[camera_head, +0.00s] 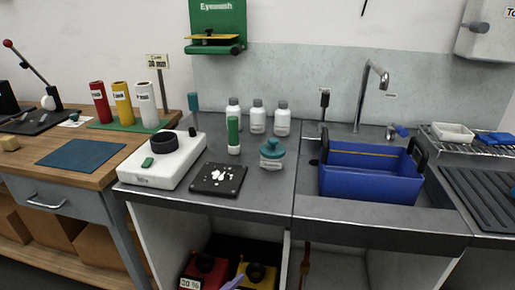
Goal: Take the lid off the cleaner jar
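A squat jar (271,164) with a white label stands on the grey counter, left of the sink. A teal lid (272,147) with a round knob sits on top of it. The label is too small to read, so I cannot be sure that this is the cleaner jar.
A black plate with white pieces (218,179), a white device with a black ring (164,158) and a green-and-white bottle (233,136) stand left of the jar. Several grey-capped bottles (257,117) stand behind. A blue crate (369,178) is at the sink, right.

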